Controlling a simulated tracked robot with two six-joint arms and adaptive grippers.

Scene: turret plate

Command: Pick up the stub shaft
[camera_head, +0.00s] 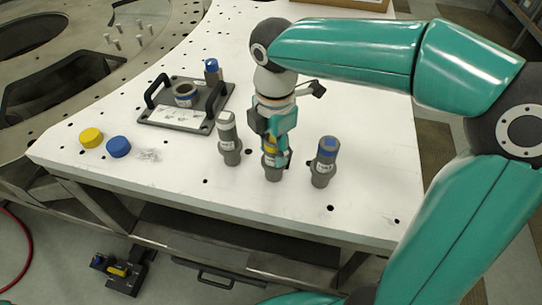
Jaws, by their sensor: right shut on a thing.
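Three grey stepped cylindrical parts stand upright in a row on the white plate table (340,215). The left one (228,140) has a pale top, the middle one (273,172) has a yellow band, and the right one (324,165) has a blue band. I cannot read their labels, so which is the stub shaft is not clear by name. My right gripper (271,148) points down and is shut on the middle, yellow-banded part, hiding its upper portion. That part is upright, at or very near the table surface. My left gripper is not in view.
A black two-handled fixture (158,119) with a ring stands behind left, a blue-topped piece (212,70) at its corner. A yellow cap (91,138) and a blue cap (118,147) lie at left. The front right table is clear. A black device (120,270) lies on the floor.

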